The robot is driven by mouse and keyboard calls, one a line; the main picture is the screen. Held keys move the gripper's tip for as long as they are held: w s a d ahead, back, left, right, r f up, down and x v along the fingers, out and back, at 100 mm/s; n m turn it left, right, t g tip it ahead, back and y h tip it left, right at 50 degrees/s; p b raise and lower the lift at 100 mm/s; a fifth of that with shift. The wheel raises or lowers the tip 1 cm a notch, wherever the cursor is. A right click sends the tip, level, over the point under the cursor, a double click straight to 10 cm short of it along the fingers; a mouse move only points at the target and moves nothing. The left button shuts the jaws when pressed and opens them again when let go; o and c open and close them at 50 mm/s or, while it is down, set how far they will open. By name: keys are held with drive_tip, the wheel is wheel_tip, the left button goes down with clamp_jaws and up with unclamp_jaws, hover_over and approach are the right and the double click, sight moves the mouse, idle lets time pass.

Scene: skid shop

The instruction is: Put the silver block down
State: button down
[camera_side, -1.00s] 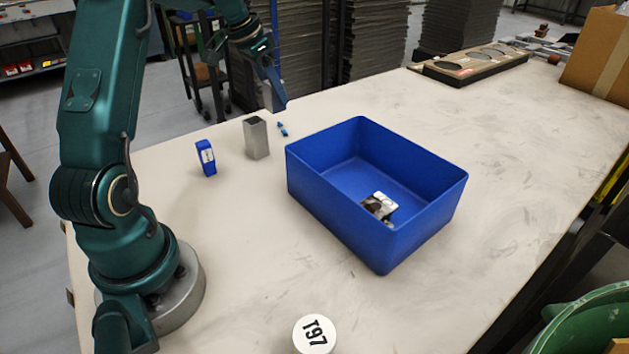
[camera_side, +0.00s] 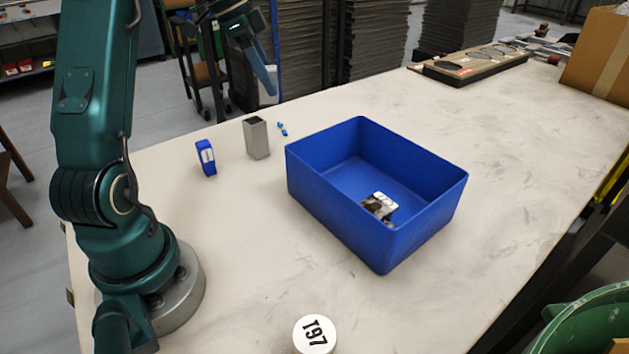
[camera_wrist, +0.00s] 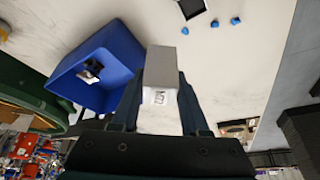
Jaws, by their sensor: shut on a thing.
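My gripper (camera_wrist: 158,105) is shut on a silver-grey block (camera_wrist: 160,65) with a white printed label, held between the two fingers in the wrist view. In the side view my gripper (camera_side: 264,72) is raised beyond the table's far edge, at the top of the picture. The held block cannot be made out there.
A blue bin (camera_side: 320,205) holds a small metallic piece (camera_side: 380,206). A cardboard box (camera_side: 598,60) is far right.

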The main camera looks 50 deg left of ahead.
drive_tip(key=s+d+m+g+h, duration=0.2)
drive_tip(key=s+d+m+g, duration=0.35)
drive_tip(key=m, duration=0.65)
drive_tip(key=shift+n+t, duration=0.3)
drive_tip(key=shift+t, duration=0.55)
drive_tip(key=f, duration=1)
drive_tip(key=d+f, duration=0.1)
drive_tip(key=f, duration=0.4)
drive_tip(key=shift+f, duration=0.2)
drive_tip(key=shift+c, duration=2)
unclamp_jaws()
drive_tip(key=shift+r, duration=0.1)
